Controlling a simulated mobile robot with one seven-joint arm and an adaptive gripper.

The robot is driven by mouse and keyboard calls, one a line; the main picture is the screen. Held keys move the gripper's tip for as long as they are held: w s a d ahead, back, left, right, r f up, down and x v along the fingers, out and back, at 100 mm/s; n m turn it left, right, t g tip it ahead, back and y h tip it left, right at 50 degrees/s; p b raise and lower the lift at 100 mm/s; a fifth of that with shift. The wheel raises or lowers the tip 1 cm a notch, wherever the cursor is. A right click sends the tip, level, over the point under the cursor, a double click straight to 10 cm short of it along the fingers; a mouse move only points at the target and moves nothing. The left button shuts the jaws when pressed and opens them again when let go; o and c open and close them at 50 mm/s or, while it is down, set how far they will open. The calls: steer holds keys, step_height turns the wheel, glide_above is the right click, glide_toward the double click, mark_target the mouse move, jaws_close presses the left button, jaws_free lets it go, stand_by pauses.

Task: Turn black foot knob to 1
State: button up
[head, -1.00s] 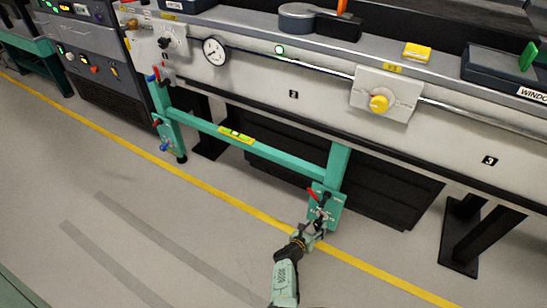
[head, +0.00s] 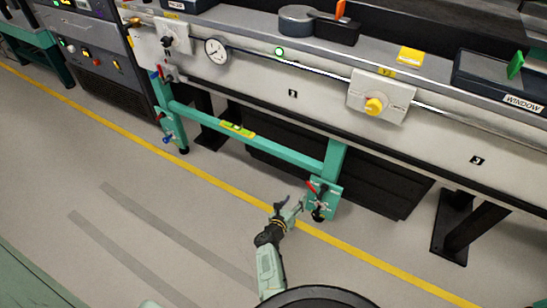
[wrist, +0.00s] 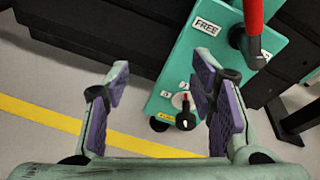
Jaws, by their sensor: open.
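The black foot knob (wrist: 186,119) shows in the wrist view on a teal foot plate (wrist: 170,82). It sits on a pale round dial with small number labels, and a red mark shows at its upper end. Which number it points to is too small to tell. In the head view the knob (head: 318,213) is low on the plate at the foot of the right teal leg. My gripper (head: 291,205) is open and empty, left of the plate and apart from the knob. In the wrist view the knob appears between the fingers (wrist: 160,75), nearer the right one.
A red lever (wrist: 253,22) stands out above the knob, beside a FREE label (wrist: 207,27). A teal crossbar (head: 255,143) runs left to another leg with similar controls (head: 170,128). Dark panels stand behind. The floor to the left, with a yellow line (head: 215,192), is clear.

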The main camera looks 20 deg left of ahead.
steer(key=w+a+r+n+t+y, duration=0.1)
steer(key=w+a+r+n+y, duration=0.1)
steer(key=a+r, duration=0.3)
steer(key=w+a+r+n+t+y, duration=0.1)
steer(key=w+a+r+n, duration=0.2)
steer(key=a+r, duration=0.3)
steer(key=shift+a+r+t+y, duration=0.15)
steer(key=shift+r+t+y, duration=0.25)
steer(key=shift+r, duration=2.2)
